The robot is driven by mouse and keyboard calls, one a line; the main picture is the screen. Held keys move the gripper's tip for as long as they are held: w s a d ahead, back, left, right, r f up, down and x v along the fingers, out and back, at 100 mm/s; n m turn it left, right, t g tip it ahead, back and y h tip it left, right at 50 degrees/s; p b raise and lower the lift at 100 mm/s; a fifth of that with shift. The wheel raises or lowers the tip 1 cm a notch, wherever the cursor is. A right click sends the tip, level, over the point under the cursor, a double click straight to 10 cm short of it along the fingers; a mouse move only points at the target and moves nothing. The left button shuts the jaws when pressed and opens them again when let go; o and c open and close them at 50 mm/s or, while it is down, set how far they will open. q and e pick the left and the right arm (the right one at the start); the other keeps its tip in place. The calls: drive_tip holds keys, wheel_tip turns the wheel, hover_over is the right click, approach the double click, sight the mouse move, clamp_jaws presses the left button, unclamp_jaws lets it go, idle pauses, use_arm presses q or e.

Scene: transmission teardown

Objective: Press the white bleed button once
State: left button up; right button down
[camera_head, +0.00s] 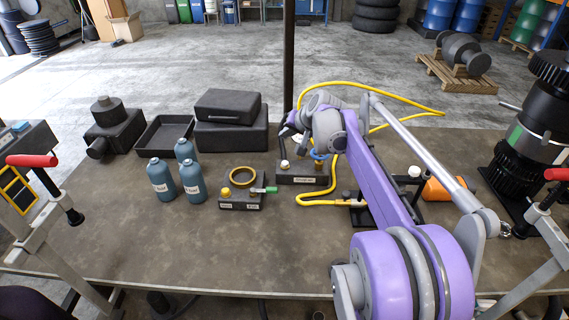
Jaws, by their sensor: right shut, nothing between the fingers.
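A small white button (285,164) stands on the left end of a low black block (289,179) on the bench. The block's white label is too small to read. My right gripper (288,139) is shut and empty. It points down just above and behind the button; I cannot tell whether they touch. I cannot read which control is marked bleed. My left gripper is not in view.
Several blue bottles (191,182), a black tray (165,132) and black cases (232,136) stand to the left. A large black machine (527,140) is at the right. The front of the bench (190,245) is clear.

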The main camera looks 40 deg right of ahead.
drive_tip(key=b, duration=0.4)
hover_over(286, 165)
wheel_tip(286, 165, down, 7)
drive_tip(key=shift+s, duration=0.15)
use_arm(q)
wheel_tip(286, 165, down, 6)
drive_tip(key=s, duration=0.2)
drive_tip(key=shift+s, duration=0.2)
use_arm(e)
drive_tip(key=shift+f, duration=0.5)
drive_tip(key=shift+f, duration=0.1)
idle(0.5)
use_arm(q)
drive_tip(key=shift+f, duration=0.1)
use_arm(e)
drive_tip(key=shift+f, duration=0.3)
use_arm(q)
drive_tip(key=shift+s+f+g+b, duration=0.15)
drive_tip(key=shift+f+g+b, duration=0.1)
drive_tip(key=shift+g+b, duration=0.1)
use_arm(e)
drive_tip(key=shift+f, duration=0.5)
idle(0.5)
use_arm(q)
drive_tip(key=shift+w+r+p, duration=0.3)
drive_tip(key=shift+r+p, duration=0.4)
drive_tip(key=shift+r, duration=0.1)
use_arm(e)
drive_tip(key=shift+r, duration=0.9)
drive_tip(key=shift+r, duration=0.1)
